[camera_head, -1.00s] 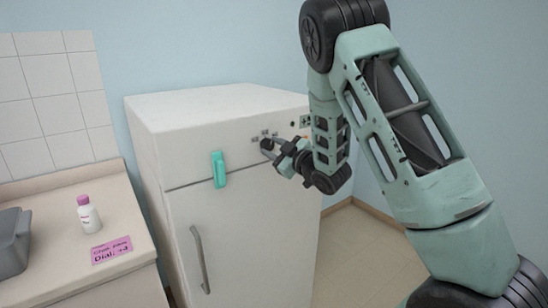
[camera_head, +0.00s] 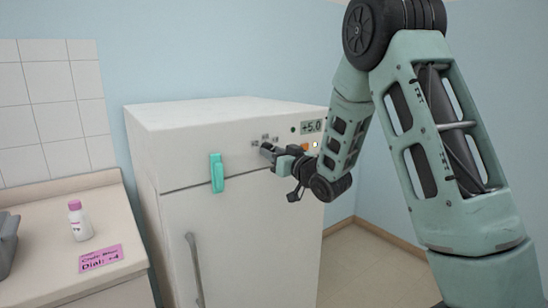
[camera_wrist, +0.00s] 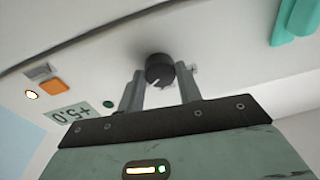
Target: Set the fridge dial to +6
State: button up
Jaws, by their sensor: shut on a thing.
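The fridge (camera_head: 235,230) is a white cabinet with a control panel along its upper front. Its dial is a black round knob with a pale pointer mark, seen in the wrist view (camera_wrist: 158,69). The display (camera_head: 312,126) reads +5.0; it also shows upside down in the wrist view (camera_wrist: 71,114). My gripper (camera_wrist: 160,76) has one grey finger on each side of the knob and is shut on it. In the head view my gripper (camera_head: 277,153) is at the panel and mostly hides the dial.
A teal handle (camera_head: 217,173) stands out left of the dial. An orange button (camera_wrist: 55,87) and a lit white lamp (camera_wrist: 32,94) are by the display. The left counter holds a pink-capped bottle (camera_head: 80,221) and a pink note (camera_head: 100,258) that seems to read "Dial: +4".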

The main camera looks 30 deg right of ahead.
jog(key=shift+f, duration=0.15)
jog(key=o, duration=1)
jog(key=shift+s, duration=0.1)
jog(key=s+b, duration=0.5)
jog(key=s+d+f+b, duration=0.1)
jog(key=s+b, duration=0.4)
jog(key=s, duration=0.1)
jog(key=s+b, duration=0.5)
jog(key=s, duration=0.1)
jog(key=shift+d+f, duration=0.25)
